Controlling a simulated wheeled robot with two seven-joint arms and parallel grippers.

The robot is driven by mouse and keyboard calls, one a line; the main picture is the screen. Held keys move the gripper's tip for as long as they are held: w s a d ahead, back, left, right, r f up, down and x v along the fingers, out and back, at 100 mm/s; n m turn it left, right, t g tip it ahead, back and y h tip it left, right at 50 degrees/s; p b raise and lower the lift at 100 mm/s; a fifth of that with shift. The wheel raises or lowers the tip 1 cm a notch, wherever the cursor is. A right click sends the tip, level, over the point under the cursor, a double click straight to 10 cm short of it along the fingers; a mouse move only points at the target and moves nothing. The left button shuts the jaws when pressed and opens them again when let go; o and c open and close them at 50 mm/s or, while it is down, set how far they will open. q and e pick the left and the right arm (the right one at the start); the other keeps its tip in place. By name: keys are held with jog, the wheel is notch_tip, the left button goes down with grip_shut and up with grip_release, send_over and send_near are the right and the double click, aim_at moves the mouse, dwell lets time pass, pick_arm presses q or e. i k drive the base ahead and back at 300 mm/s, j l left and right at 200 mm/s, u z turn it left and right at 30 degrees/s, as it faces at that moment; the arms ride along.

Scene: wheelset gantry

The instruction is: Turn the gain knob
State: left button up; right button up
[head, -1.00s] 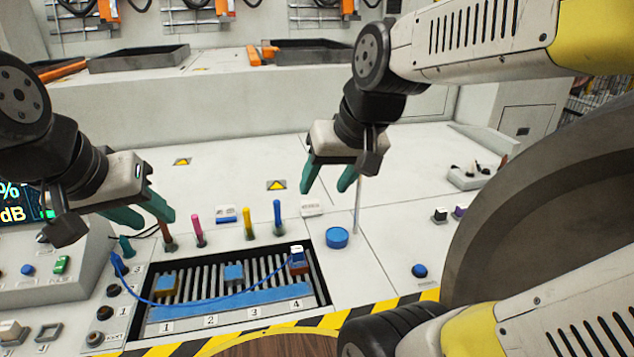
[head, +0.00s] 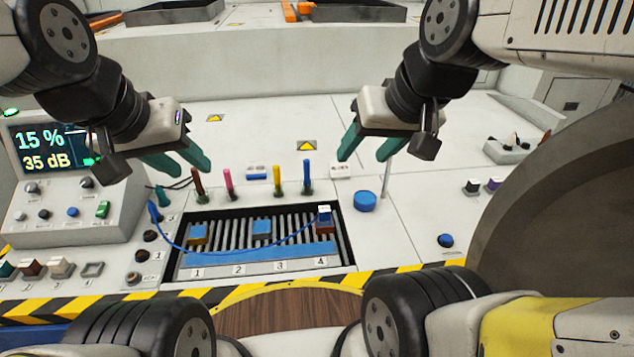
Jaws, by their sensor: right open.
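The control console (head: 60,236) stands at the left in the head view, with a screen (head: 45,148) reading 15 % and 35 dB. Small dark knobs sit below the screen, one at the left (head: 32,187) and one at the right (head: 86,183). Their labels are too small to read, so I cannot tell which is the gain knob. My right gripper (head: 361,160) is open and empty, above and behind the blue round button (head: 364,202).
A slotted tray (head: 345,248) with blue blocks and a blue cable lies in the middle. Upright coloured pegs, including a brown one (head: 199,184) and a pink one (head: 228,184), stand behind it. A large dark wheel (head: 560,190) blocks the right side.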

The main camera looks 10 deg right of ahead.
aim_at(87, 181)
jog(key=u, duration=1.45)
